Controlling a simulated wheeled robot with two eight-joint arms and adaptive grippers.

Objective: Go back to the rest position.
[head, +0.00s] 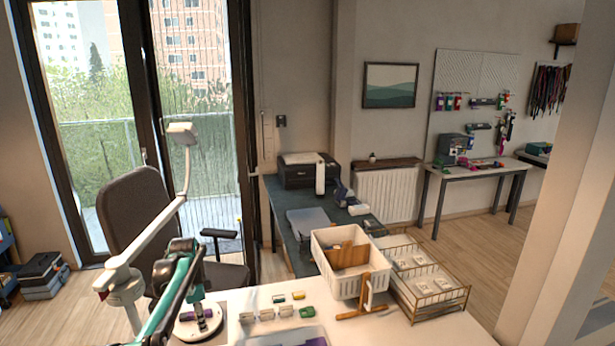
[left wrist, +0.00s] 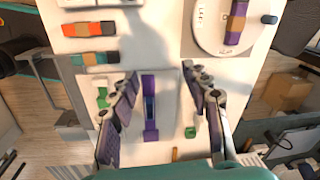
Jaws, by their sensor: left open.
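My left arm comes in from the lower left in the head view, in front of the white table (head: 440,328). In the left wrist view my left gripper (left wrist: 159,70) is open, its two ribbed fingers spread wide with nothing between their tips. A purple strip (left wrist: 150,105) shows below and between the fingers, apart from both. A white round disc (left wrist: 205,40) with a purple and orange band (left wrist: 236,22) lies beyond the right finger. The disc also shows by my arm in the head view (head: 211,327). My right gripper is in neither view.
A white basket (head: 335,270) and a wire tray (head: 430,290) stand at the table's right. Small green and pale pieces (head: 280,312) lie near its middle. A white lamp (head: 150,240) rises beside my left arm. An orange and black band (left wrist: 90,30) shows in the wrist view.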

